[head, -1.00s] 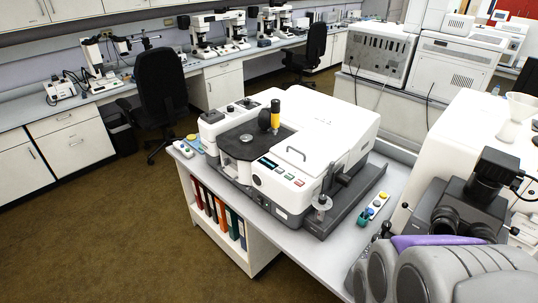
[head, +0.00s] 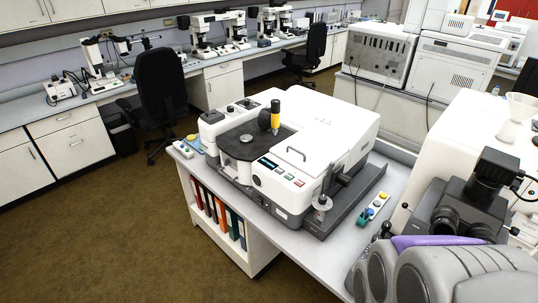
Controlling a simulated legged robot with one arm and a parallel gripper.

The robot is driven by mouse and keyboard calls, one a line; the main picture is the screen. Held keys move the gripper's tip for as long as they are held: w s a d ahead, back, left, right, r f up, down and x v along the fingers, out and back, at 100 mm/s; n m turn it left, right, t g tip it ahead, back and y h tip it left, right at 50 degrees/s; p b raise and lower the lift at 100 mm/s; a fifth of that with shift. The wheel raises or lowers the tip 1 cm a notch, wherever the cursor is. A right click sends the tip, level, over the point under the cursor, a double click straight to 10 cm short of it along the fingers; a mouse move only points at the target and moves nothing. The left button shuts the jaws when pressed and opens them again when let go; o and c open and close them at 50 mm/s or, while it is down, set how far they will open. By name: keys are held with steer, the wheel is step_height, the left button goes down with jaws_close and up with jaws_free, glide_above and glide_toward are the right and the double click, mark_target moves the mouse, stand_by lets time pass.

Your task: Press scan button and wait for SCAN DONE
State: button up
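The infrared microscope (head: 318,138) is a white and grey bench instrument on the counter in the middle of the head view. Its front panel has a small dark display (head: 268,162) with faint blue-green text too small to read. Beside the display is a row of small buttons (head: 289,176), including a green and a red one; their labels cannot be read. A dark round stage (head: 243,143) with a yellow and black upright part (head: 275,112) sits at its left. My arm fills the lower right corner; my gripper's fingers do not show.
The instrument's counter (head: 376,229) also holds a small box with coloured buttons (head: 377,205). Another machine with dark eyepieces (head: 462,215) stands close at the right. Folders (head: 218,212) fill the shelf below. Brown floor (head: 130,220) is open at the left, near a black chair (head: 162,95).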

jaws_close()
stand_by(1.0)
